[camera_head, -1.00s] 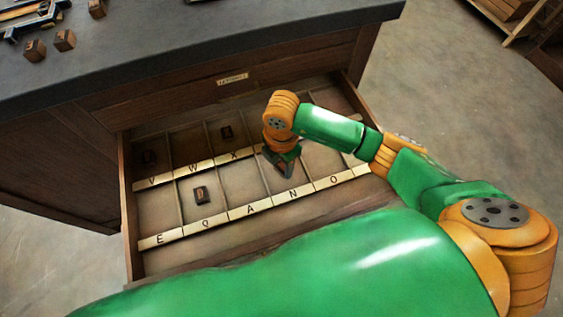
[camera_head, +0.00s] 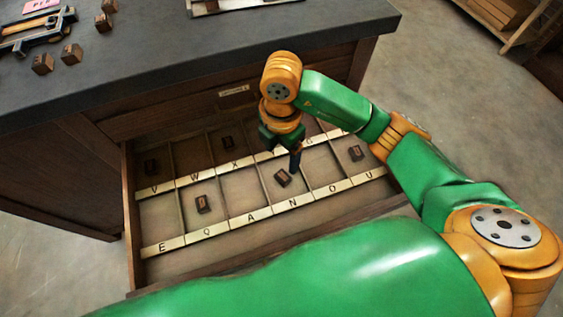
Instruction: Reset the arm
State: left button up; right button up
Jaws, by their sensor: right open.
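My right gripper (camera_head: 282,151) is open and empty, pointing down above the open drawer. A dark letter block (camera_head: 282,177) lies in the front-row compartment behind the N label, just below the fingers and apart from them as far as I can tell. My right arm reaches in from the right side, over the drawer. The drawer (camera_head: 136,265) has two rows of labelled compartments. My left gripper is not in view.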

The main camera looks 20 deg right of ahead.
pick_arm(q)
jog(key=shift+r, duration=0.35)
pick_arm(e)
jog(key=shift+r, duration=0.85)
